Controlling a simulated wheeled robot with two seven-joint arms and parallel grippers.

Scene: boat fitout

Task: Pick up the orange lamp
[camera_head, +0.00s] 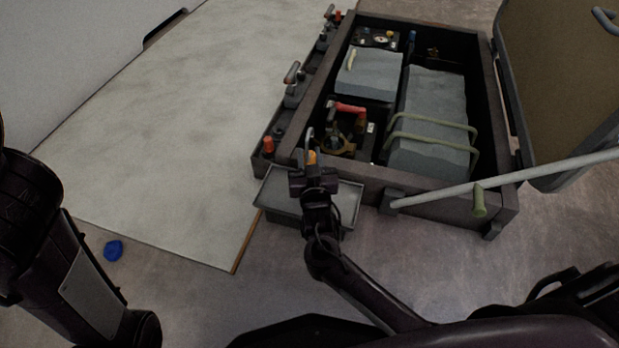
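A small orange piece, seemingly the orange lamp (312,157), shows at the tip of my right gripper (311,162), over the near edge of the dark crate. The gripper hides most of it. I cannot tell whether the fingers are closed on it or only around it. My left arm is at the left edge, and its gripper is out of view.
A shallow grey tray (349,205) lies below my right gripper. The dark crate (440,183) holds grey blocks and fittings. A red-orange knob (268,146) stands on its left ledge (276,131). A pale board (180,130) and a blue piece (113,250) lie left.

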